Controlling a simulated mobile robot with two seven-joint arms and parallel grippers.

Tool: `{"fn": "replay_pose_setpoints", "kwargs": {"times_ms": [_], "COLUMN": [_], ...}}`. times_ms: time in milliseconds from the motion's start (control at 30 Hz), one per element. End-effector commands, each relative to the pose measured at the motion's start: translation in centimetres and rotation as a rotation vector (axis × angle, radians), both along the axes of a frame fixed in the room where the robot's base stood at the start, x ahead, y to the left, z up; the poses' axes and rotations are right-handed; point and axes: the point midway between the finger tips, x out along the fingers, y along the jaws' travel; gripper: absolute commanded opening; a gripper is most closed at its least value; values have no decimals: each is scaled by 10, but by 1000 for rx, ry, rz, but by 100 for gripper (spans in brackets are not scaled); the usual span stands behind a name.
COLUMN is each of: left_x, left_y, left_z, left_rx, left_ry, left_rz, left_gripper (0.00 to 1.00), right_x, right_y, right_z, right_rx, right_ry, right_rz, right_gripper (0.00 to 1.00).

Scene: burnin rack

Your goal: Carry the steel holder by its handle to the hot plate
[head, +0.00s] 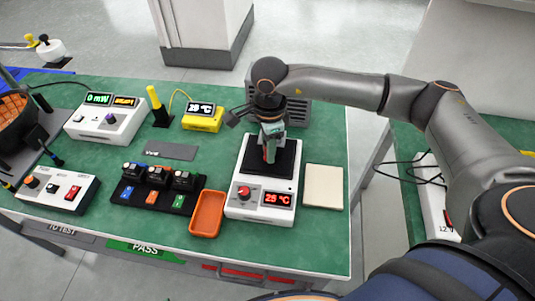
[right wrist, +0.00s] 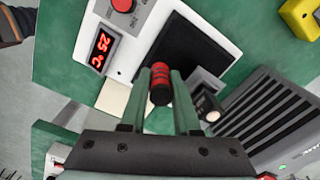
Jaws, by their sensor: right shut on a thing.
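The hot plate (head: 261,200) is a white box with a black top, a red knob and a red 25 °C display. In the right wrist view its black top (right wrist: 188,48) is beyond my fingers. My right gripper (head: 269,150) points down over the black top. In the right wrist view the gripper (right wrist: 161,82) is shut on a red and black cylindrical handle (right wrist: 160,88), which I take as the steel holder's. The rest of the holder is mostly hidden; I cannot tell whether it touches the plate. My left gripper is out of view.
An orange tray (head: 207,213) and a black rack (head: 155,191) with several modules stand left of the hot plate. A cream pad (head: 324,187) lies to its right. A grey vented box (head: 297,108) is behind it. A yellow display box (head: 203,117) stands further left.

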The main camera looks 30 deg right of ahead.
Motion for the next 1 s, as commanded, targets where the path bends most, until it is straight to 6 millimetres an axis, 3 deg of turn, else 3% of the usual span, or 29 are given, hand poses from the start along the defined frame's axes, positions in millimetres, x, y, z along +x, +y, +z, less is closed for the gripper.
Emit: {"fn": "replay_pose_setpoints", "kwargs": {"times_ms": [167, 400, 733, 767, 1000], "left_x": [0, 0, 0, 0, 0], "left_y": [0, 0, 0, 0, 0], "left_z": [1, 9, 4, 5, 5], "left_rx": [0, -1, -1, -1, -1], "left_ry": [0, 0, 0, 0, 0], "left_rz": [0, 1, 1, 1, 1], "left_gripper": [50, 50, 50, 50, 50], "right_x": [7, 6, 7, 6, 6], "right_y": [0, 0, -1, -1, -1], "right_z": [-8, -38, -43, -42, -41], "right_rx": [0, -1, 0, 0, -1], "right_ry": [-1, 1, -1, 0, 0], "right_rz": [1, -1, 0, 0, -1], "right_gripper": [0, 0, 0, 32, 59]}}
